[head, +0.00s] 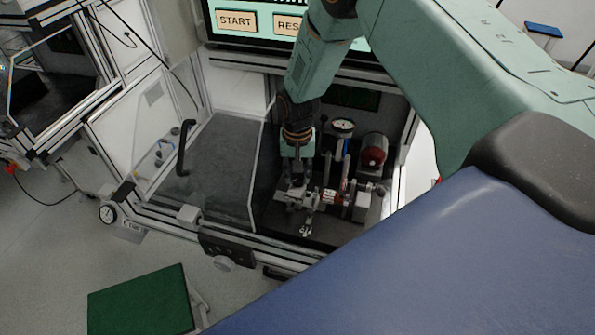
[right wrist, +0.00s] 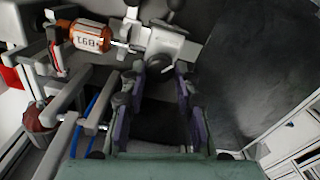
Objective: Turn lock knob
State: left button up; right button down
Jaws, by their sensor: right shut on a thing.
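My right gripper (head: 297,180) reaches down into the test station from above. In the right wrist view its two purple-grey fingers (right wrist: 157,82) are closed around a dark round lock knob (right wrist: 159,64). The knob sits on a pale metal clamp block (right wrist: 176,48), which also shows in the head view under the gripper. In the head view the knob is hidden by the gripper. An orange stator (right wrist: 92,38) with a white label lies held to the left of the block in the right wrist view. In the head view the stator (head: 330,196) is just right of the gripper. My left gripper is not in view.
A round gauge (head: 343,126) and a red cylindrical part (head: 373,152) stand behind and right of the fixture. A clear door panel with a black handle (head: 185,146) is at left. A grey floor plate (head: 222,165) is bare. A screen (head: 255,22) is above.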

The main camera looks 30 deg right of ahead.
aim_at(298, 178)
dwell(0.3)
jog(key=c, duration=1)
grip_release()
notch_tip(298, 178, up, 12)
dwell(0.4)
